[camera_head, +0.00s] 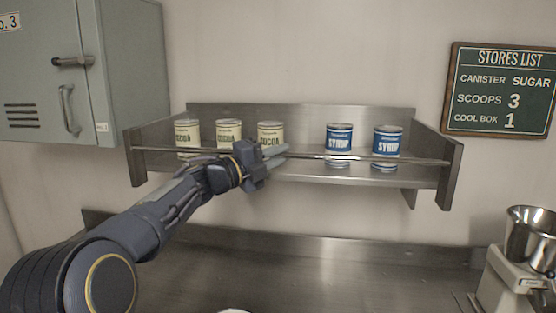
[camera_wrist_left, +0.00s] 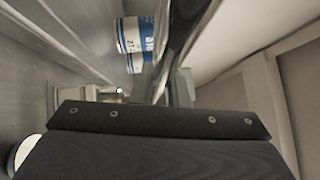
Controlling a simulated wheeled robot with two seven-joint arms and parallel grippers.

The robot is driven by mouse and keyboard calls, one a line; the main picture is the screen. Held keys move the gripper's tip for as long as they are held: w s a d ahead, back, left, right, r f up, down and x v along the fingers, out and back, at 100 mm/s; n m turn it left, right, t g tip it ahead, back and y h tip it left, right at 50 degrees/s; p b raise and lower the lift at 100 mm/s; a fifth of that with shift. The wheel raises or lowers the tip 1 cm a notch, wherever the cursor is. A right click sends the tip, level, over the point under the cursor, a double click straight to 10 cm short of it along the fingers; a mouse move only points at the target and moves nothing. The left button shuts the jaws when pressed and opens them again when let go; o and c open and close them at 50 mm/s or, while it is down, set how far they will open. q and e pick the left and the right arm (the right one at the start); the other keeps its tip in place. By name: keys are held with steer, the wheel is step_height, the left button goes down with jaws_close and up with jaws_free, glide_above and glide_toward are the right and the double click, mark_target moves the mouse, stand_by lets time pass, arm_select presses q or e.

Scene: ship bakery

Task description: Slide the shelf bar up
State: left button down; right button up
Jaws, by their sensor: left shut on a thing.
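A thin metal shelf bar (camera_head: 335,157) runs across the front of the metal wall shelf (camera_head: 300,112), between its two end plates, in front of the cans. My left gripper (camera_head: 275,153) is at the middle of the bar, shut on it. In the left wrist view the bar (camera_wrist_left: 180,45) passes between my fingers. Behind the bar stand several cans: cream cocoa cans (camera_head: 187,133) at the left and two blue and white syrup cans (camera_head: 339,138) at the right. The syrup cans (camera_wrist_left: 130,35) also show in the left wrist view. My right gripper is not in view.
A grey-green cabinet (camera_head: 130,50) hangs left of the shelf. A stores list board (camera_head: 505,90) is on the wall at the right. A metal counter (camera_head: 330,280) lies below, with a mixer-like machine (camera_head: 515,270) and steel bowl (camera_head: 530,235) at the right.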

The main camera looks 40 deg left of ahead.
arm_select(q)
steer(key=shift+r, duration=0.1)
steer(key=c, duration=1.4)
jaws_free()
steer(key=b+v, duration=0.3)
steer(key=v, duration=0.4)
steer(key=shift+s, duration=0.4)
steer(key=shift+a, duration=0.1)
